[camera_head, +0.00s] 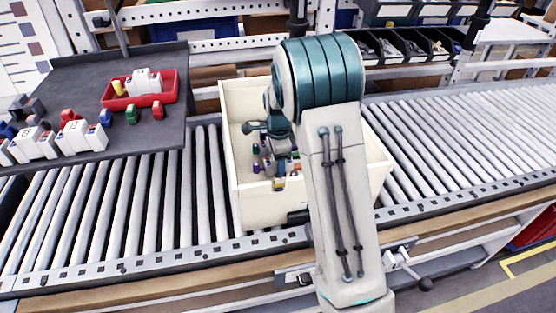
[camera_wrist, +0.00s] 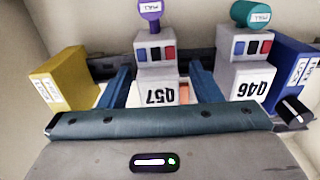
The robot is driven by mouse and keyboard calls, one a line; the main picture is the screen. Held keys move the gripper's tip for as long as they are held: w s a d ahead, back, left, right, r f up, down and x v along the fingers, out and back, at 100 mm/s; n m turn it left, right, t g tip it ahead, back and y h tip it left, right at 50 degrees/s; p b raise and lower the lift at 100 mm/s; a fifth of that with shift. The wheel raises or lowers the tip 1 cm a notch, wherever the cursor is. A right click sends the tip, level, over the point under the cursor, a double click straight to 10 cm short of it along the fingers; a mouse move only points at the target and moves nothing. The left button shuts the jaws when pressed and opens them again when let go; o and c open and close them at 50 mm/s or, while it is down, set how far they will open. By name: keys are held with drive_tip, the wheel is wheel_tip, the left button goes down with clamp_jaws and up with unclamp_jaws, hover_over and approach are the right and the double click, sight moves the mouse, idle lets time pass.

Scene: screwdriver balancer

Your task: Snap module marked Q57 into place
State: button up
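The module marked Q57 (camera_wrist: 155,90) is white with red and blue patches and a purple PULL knob (camera_wrist: 150,10). In the wrist view its label reads upside down. My gripper (camera_wrist: 163,85) is open, with one blue finger on each side of Q57 and gaps between. Q46 (camera_wrist: 243,82), a similar module with a teal knob, stands to its right, beside my right finger. In the head view my gripper (camera_head: 280,180) is down inside the cream bin (camera_head: 242,205). My arm hides much of the bin there.
A yellow block (camera_wrist: 62,82) stands left of Q57 and a blue block (camera_wrist: 292,75) right of Q46. The bin sits on a roller conveyor (camera_head: 455,130). A dark table (camera_head: 95,78) at left bears a red tray (camera_head: 118,102) and several loose parts.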

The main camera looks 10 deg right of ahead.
wheel_tip(320, 180, up, 14)
drive_tip(key=shift+d, duration=0.15)
idle(0.5)
wheel_tip(320, 180, up, 12)
drive_tip(key=p, duration=1)
